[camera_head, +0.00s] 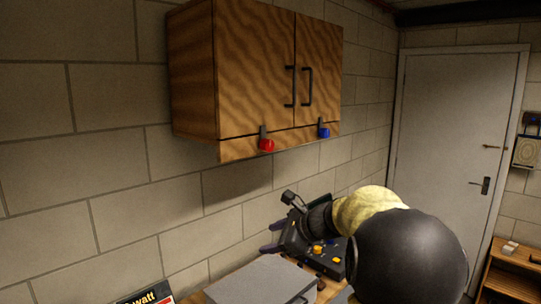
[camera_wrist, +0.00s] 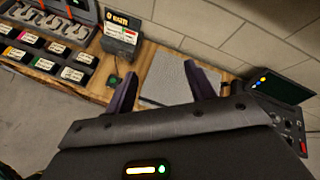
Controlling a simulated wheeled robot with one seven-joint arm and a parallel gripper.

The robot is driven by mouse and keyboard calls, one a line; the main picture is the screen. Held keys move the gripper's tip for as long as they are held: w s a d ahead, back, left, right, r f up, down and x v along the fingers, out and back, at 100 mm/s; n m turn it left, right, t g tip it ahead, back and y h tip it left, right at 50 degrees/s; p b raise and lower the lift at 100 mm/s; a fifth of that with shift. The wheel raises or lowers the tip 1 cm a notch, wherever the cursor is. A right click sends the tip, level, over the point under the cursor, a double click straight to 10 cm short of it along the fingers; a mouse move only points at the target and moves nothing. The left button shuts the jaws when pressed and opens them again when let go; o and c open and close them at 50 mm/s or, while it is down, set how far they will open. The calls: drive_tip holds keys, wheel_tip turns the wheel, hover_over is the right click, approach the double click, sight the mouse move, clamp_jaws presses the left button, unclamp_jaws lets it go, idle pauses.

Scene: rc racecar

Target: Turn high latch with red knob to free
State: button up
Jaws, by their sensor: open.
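The high latch with the red knob (camera_head: 267,145) is at the lower edge of the left door of the wooden wall cabinet (camera_head: 190,85). Its dark bar (camera_head: 263,131) points up and overlaps the door's bottom edge. A matching latch with a blue knob (camera_head: 324,133) is at the right door. Both doors are closed. My gripper (camera_head: 270,237) is well below the cabinet, above the bench, apart from the latch. In the wrist view its two purple fingers (camera_wrist: 164,85) are spread with nothing between them. Neither latch shows in the wrist view.
Two black door handles (camera_head: 291,86) stand out above the latches. Below are a grey flat box (camera_head: 262,281) and, in the wrist view, a dark device with a screen (camera_wrist: 278,86) and a case of tools (camera_wrist: 50,20). The wall space between gripper and cabinet looks clear.

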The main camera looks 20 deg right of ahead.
sight(270, 146)
drive_tip(key=d+r+m+t+p, duration=0.1)
drive_tip(key=d+r+m+t, duration=0.2)
drive_tip(key=d+r, duration=0.3)
drive_tip(key=d+r+m+t+p, duration=0.1)
drive_tip(key=d+r+m+t, duration=0.3)
drive_tip(key=r, duration=0.9)
drive_tip(key=d, duration=0.2)
drive_tip(key=shift+w+d+r+y, duration=0.15)
drive_tip(key=shift+w+d+y, duration=0.1)
drive_tip(key=shift+d+y, duration=0.1)
drive_tip(key=p+x, duration=0.7)
drive_tip(key=x, duration=0.9)
drive_tip(key=shift+w+p, duration=0.35)
drive_tip(key=shift+w+a, duration=0.2)
drive_tip(key=shift+w, duration=0.15)
